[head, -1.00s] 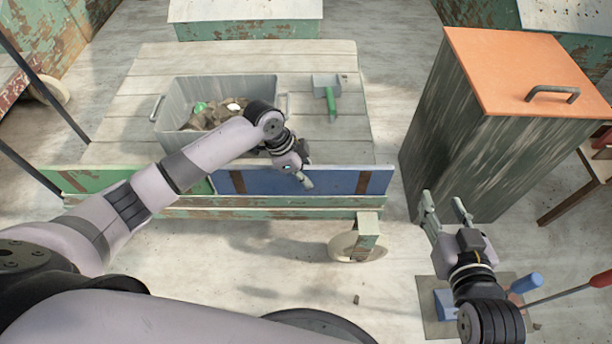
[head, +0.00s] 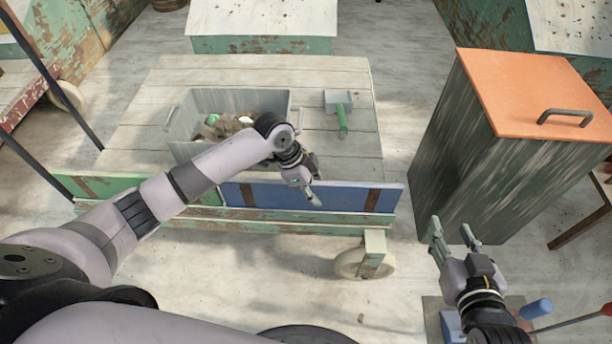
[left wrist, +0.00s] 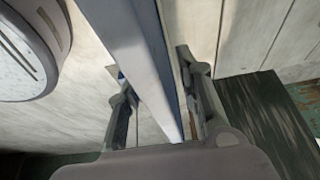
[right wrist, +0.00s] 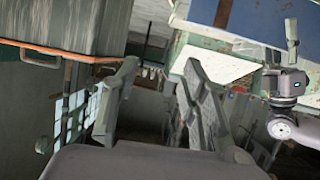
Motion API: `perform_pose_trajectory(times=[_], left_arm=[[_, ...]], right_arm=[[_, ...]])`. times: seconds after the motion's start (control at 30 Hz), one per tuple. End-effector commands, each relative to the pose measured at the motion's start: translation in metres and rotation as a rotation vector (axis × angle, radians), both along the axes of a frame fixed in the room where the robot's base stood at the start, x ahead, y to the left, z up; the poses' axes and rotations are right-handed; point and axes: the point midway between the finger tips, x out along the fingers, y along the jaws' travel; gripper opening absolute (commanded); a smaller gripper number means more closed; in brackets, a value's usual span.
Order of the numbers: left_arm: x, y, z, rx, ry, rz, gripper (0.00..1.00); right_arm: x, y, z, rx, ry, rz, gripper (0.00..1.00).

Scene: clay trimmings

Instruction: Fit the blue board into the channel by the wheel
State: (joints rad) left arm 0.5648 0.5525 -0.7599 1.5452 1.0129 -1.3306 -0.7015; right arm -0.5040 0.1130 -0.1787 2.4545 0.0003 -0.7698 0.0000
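The blue board (head: 345,198), with two brown straps, stands along the near side of the low wooden cart, right of a green board (head: 115,187). Its right end is above the wheel (head: 352,264) and a pale green post (head: 376,244). I cannot tell whether its lower edge sits in the channel. My left gripper (head: 314,182) straddles the board's top edge. In the left wrist view the board (left wrist: 138,50) runs between the spread fingers, with gaps showing at both sides. My right gripper (head: 452,232) is open and empty, right of the cart.
On the cart are a grey bin (head: 184,130) of clay scraps and a green-handled scoop (head: 341,112). A tall cabinet with an orange top (head: 520,80) stands at the right. A mat (head: 432,318) with tools lies below my right gripper. Floor around the wheel is clear.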

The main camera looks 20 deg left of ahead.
Motion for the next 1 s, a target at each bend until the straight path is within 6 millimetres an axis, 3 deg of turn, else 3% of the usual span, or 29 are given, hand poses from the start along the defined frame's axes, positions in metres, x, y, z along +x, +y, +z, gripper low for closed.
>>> perform_pose_trajectory(times=[0.27, 0.5, 0.8, 1.0], left_arm=[[-0.003, 0.015, 0.039, 0.002, -0.002, 0.001, 0.33], [-0.007, 0.028, 0.072, 0.0, -0.001, -0.001, 0.33], [-0.011, 0.04, 0.101, 0.001, 0.0, 0.0, 0.33], [-0.012, 0.042, 0.106, 0.0, 0.0, 0.0, 0.33]], right_arm=[[-0.038, -0.017, -0.041, -0.067, 0.289, -0.021, 0.4], [-0.087, -0.034, -0.071, -0.126, 0.561, -0.041, 0.4], [-0.136, -0.049, -0.088, -0.173, 0.791, -0.058, 0.4], [-0.146, -0.052, -0.09, -0.182, 0.838, -0.061, 0.4]])
